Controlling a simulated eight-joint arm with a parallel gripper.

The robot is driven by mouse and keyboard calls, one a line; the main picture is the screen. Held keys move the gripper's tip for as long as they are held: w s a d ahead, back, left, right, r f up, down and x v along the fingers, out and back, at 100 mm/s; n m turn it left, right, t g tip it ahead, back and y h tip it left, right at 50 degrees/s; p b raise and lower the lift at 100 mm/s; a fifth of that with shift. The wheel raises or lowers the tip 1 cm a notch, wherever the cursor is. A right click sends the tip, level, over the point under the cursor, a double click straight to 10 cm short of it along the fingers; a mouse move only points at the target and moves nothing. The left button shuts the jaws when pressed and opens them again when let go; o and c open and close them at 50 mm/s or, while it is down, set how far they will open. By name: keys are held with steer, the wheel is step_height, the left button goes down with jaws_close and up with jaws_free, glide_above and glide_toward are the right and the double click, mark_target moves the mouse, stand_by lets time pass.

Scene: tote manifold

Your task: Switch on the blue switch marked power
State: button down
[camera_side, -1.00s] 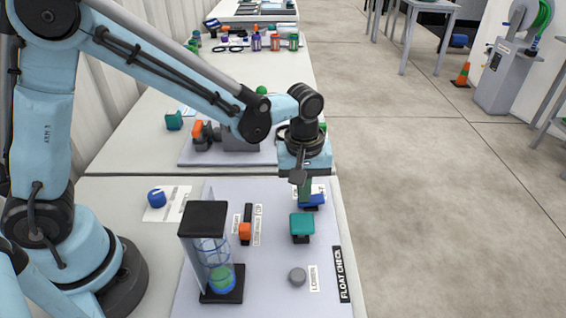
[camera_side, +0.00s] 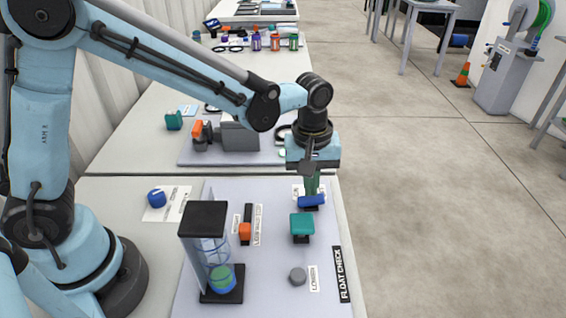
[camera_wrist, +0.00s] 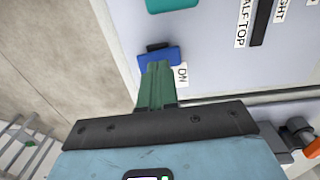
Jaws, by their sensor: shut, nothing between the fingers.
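The blue switch (camera_side: 312,201) is a small blue rocker at the far right of the grey panel (camera_side: 270,270), with a white label partly hidden beside it. It also shows in the wrist view (camera_wrist: 160,56), next to a label partly reading "ON". My gripper (camera_side: 312,190) points down with its green fingers shut and empty. The fingertips (camera_wrist: 157,66) overlap the near edge of the blue switch in the wrist view; they look in contact or very close, but I cannot tell which.
A teal block (camera_side: 302,226) stands in front of the switch. A grey knob (camera_side: 297,276), an orange slider (camera_side: 245,231) and a clear float cylinder (camera_side: 212,250) share the panel. A blue knob (camera_side: 156,198) lies left. Another panel with a grey block (camera_side: 240,137) is behind.

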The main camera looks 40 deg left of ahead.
mark_target(296, 206)
step_height(296, 206, up, 12)
steer(key=s+a, duration=0.1)
steer(key=a, duration=0.1)
steer(key=shift+s+r, duration=0.25)
steer(key=shift+s, duration=0.15)
steer(key=s+a+f+m+t, duration=0.3)
steer(key=s+a+m+t, duration=0.4)
steer(key=a, duration=0.4)
steer(key=shift+s+a+f+m, duration=0.3)
steer(key=shift+s+m, duration=0.3)
steer(key=shift+m, duration=0.4)
